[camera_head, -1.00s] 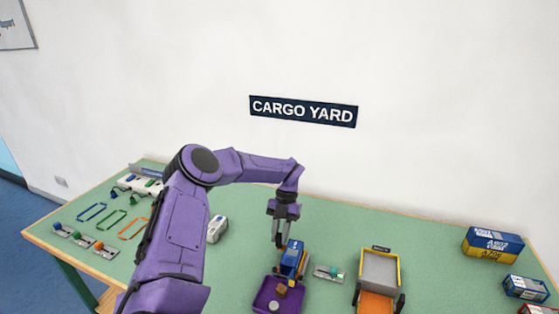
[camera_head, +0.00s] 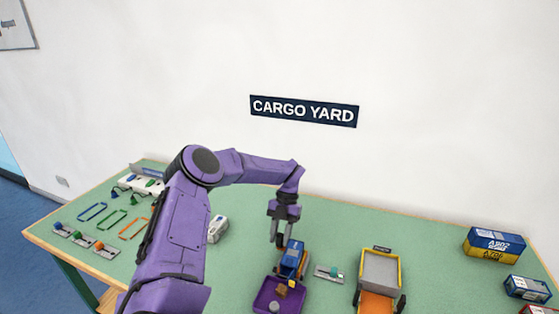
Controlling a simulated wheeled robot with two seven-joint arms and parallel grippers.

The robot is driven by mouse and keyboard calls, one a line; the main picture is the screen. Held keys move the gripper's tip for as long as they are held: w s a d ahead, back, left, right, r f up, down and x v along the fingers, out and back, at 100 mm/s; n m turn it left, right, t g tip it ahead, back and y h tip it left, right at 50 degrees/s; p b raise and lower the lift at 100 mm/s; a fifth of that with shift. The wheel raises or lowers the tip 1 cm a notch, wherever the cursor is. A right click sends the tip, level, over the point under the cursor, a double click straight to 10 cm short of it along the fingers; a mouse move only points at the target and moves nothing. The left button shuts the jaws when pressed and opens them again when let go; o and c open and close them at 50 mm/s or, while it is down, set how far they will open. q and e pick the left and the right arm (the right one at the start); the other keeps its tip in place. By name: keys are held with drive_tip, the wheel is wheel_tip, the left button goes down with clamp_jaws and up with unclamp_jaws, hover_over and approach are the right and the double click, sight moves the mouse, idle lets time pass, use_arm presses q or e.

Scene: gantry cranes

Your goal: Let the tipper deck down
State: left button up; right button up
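A small tipper truck (camera_head: 292,262) with a blue and orange body stands on the green table at the front middle. A brown block (camera_head: 281,291) sits at its lower end, at a purple tray (camera_head: 265,297). The exact tilt of the truck's deck is hard to tell at this size. My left gripper (camera_head: 279,241) points down just above and behind the truck's far end. Its fingers look close together, but whether they hold or touch anything cannot be made out. My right gripper is not in view.
A small panel with a green knob (camera_head: 333,274) lies right of the truck. A yellow-framed grey and orange chute (camera_head: 380,268) stands further right. A white block (camera_head: 217,229) and coloured loops (camera_head: 112,220) lie left.

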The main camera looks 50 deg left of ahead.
use_arm(q)
drive_tip(key=shift+r, duration=0.1)
drive_tip(key=b+v, duration=0.1)
drive_tip(key=v, duration=0.9)
drive_tip(key=shift+w+r, duration=0.1)
drive_tip(key=shift+r, duration=0.1)
